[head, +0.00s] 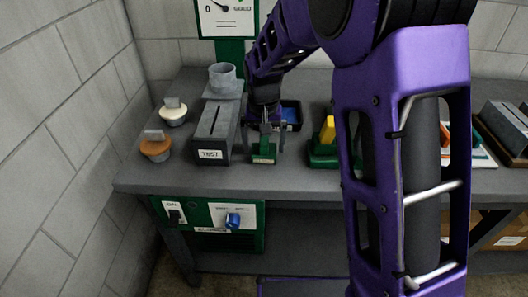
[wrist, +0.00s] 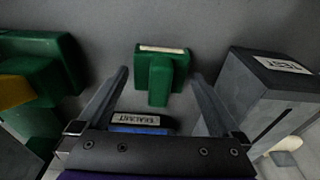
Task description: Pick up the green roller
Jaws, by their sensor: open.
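The green roller (head: 263,153) appears to be the small green T-shaped piece on the bench, just right of the grey TEST box. In the wrist view it (wrist: 161,70) has a pale strip along its wide end and a narrower green part pointing toward my gripper. My gripper (head: 265,141) is open above and around it. In the wrist view my gripper (wrist: 159,74) has one finger on each side of the piece, with gaps on both sides. I cannot tell how far the fingertips are above the bench.
The grey TEST box (head: 211,134) stands close on the left, near the right finger in the wrist view. A green block with a yellow part (head: 324,143) is to the right. A dark bin with blue inside (head: 290,114) is behind. Two knobbed discs (head: 155,149) sit far left.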

